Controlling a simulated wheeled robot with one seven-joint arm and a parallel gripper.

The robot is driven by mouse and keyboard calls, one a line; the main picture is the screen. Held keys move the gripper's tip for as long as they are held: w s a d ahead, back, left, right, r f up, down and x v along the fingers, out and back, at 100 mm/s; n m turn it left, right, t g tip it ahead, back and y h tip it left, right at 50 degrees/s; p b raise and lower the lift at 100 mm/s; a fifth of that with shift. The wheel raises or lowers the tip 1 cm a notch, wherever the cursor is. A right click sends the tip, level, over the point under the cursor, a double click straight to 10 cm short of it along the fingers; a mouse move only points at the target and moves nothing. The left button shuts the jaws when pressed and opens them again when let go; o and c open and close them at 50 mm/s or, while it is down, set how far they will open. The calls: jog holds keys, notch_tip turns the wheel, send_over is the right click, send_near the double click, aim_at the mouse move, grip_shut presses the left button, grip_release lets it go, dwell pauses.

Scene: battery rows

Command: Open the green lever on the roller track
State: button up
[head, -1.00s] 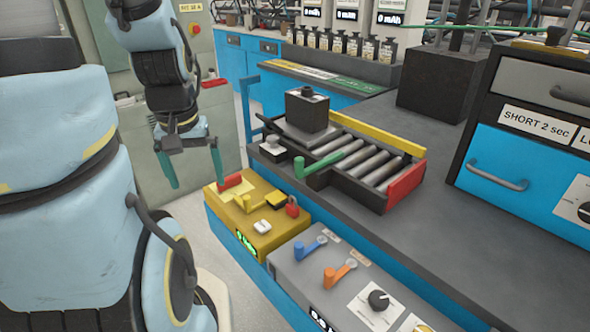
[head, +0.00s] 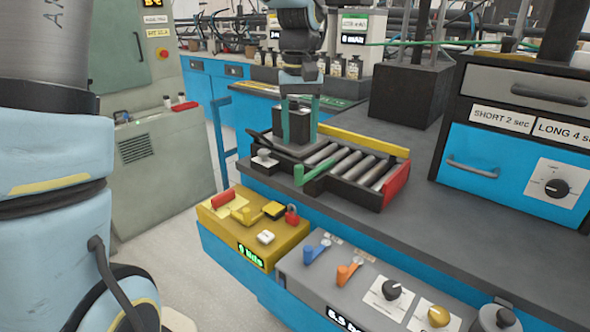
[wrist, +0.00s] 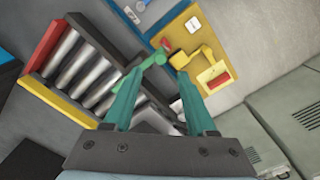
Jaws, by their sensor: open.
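The roller track (head: 398,180) lies on the grey bench, with several metal rollers, a yellow side rail and a red end piece. A black block (head: 292,126) sits on the track's left end, partly covered by my fingers. My gripper (head: 299,138) has green fingers and is open above that end, apart from the lever. In the wrist view my gripper (wrist: 160,76) holds nothing between its fingers.
A yellow box (head: 225,228) with a red lever, a yellow lever and a padlock sits below the track's front. A grey panel (head: 330,290) with blue and orange levers and knobs is beside it. A blue drawer cabinet (head: 470,150) stands right.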

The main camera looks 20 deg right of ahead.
aim_at(299, 166)
notch_tip(299, 166, down, 9)
jog(key=shift+p, duration=0.45)
grip_shut()
dwell(0.3)
dwell(1.0)
